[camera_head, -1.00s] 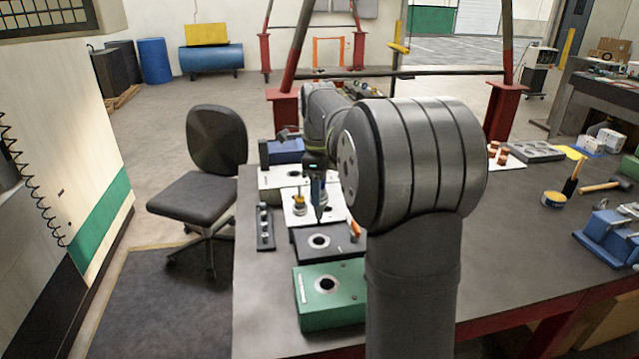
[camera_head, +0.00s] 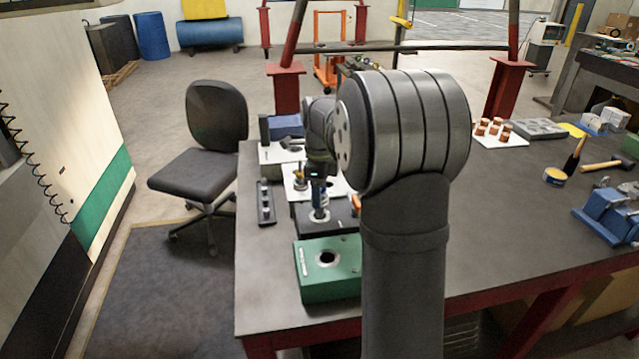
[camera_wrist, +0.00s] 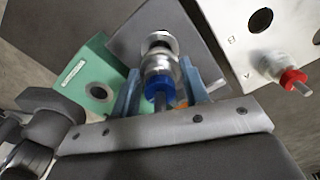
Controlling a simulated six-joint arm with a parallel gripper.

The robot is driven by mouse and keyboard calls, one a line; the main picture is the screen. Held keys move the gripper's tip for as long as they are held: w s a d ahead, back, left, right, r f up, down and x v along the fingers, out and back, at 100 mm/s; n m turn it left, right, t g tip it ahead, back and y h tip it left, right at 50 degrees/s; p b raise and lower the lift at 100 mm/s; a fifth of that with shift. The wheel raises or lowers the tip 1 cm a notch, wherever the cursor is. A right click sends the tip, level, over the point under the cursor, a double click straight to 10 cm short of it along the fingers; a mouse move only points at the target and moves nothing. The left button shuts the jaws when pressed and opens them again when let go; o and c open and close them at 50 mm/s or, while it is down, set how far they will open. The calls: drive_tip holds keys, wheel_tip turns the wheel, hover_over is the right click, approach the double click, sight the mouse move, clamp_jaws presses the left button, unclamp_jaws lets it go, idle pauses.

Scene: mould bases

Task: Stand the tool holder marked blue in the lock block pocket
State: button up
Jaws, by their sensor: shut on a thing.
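My gripper (camera_wrist: 163,100) is shut on a metallic tool holder (camera_wrist: 160,66) with a blue ring. In the head view the gripper (camera_head: 320,182) points down over the dark grey block (camera_head: 342,222). The blue-marked holder (camera_head: 319,204) is upright with its lower end at that block's ringed pocket (camera_wrist: 158,42). I cannot tell how far it is inside. A green block (camera_head: 316,288) with a ringed open hole and a label plate stands nearer; it also shows in the wrist view (camera_wrist: 84,67). The label is unreadable, so which block is the lock block is unclear.
A white plate (camera_wrist: 217,18) beyond the dark block has lettered holes and a red-marked holder (camera_wrist: 290,78). A yellow-marked holder (camera_head: 299,180) stands there too. A dark rack (camera_head: 266,216) lies at the left table edge.

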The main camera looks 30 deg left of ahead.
drive_tip(key=shift+f, duration=1.75)
drive_tip(key=o, duration=1.5)
drive_tip(key=shift+c, duration=0.2)
wheel_tip(320, 180, up, 17)
drive_tip(key=shift+r, duration=0.2)
drive_tip(key=shift+f, duration=0.1)
